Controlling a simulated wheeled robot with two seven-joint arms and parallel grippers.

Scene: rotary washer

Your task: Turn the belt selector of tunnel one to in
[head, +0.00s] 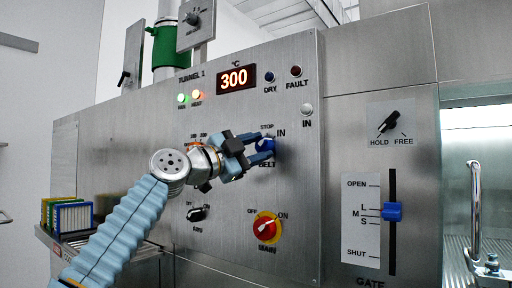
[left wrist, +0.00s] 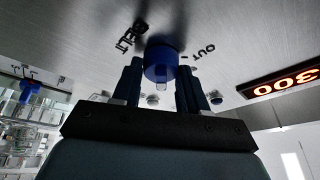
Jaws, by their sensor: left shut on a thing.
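The belt selector (head: 266,145) is a blue knob on the steel panel of tunnel one, with STOP above it, IN at its upper right and BELT below. My left gripper (head: 257,144) is shut on it from the left. In the left wrist view the blue knob (left wrist: 162,60) sits between the two fingers (left wrist: 160,84), with BELT and OUT printed on either side. The fingers partly hide the knob in the head view, and I cannot tell exactly where its pointer stands. My right gripper is not in view.
The IN lamp (head: 307,109) looks pale and unlit. The display (head: 236,78) reads 300. The fan knob (head: 197,214) and red main switch (head: 267,227) sit below the selector. The hold/free knob (head: 389,122) and blue gate slider (head: 392,211) are farther right.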

